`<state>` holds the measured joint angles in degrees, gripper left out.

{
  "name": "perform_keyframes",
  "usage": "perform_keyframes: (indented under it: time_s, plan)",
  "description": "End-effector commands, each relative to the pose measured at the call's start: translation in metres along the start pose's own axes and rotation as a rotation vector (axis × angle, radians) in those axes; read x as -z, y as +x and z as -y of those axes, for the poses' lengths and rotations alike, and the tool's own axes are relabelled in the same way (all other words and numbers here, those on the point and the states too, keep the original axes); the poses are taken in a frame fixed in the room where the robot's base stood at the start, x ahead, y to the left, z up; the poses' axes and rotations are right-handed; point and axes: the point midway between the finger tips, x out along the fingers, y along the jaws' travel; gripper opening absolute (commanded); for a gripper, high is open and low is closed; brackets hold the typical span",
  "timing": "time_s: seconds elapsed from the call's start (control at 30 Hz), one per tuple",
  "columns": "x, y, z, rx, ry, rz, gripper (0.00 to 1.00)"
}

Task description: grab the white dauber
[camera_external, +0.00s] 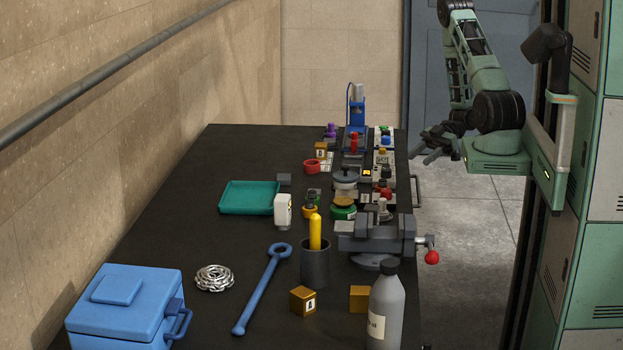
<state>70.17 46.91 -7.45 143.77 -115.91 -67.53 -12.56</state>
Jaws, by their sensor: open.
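My gripper (427,146) is open and empty. It hangs in the air off the table's right edge, beside the far right part of the tabletop, with its fingers pointing left. I cannot tell for certain which thing is the white dauber. A pale, knob-topped piece (383,207) stands behind the vise on the right side of the table. A white block-like object (282,210) with a dark mark stands near the middle, right of the green tray. Both are apart from my gripper. Small pieces in the far cluster partly hide one another.
The dark table (190,235) holds a vise (375,235), a grey bottle (386,310), a dark cup (315,268) with a yellow stick, a blue wrench (260,292), a blue box (125,310) and a green tray (249,197). Lockers (603,170) stand at right.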

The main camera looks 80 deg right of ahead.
Motion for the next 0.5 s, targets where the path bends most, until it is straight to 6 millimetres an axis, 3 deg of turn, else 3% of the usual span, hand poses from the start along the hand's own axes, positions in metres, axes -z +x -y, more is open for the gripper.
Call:
perform_keyframes:
  time_s: [0.2, 0.37, 0.5]
  plan:
    - [-0.026, 0.012, 0.0, 0.0, 0.001, 0.0, 0.45]
    - [-0.027, 0.029, 0.0, 0.003, 0.0, -0.002, 0.45]
    - [-0.026, 0.057, 0.001, 0.005, 0.001, -0.002, 0.45]
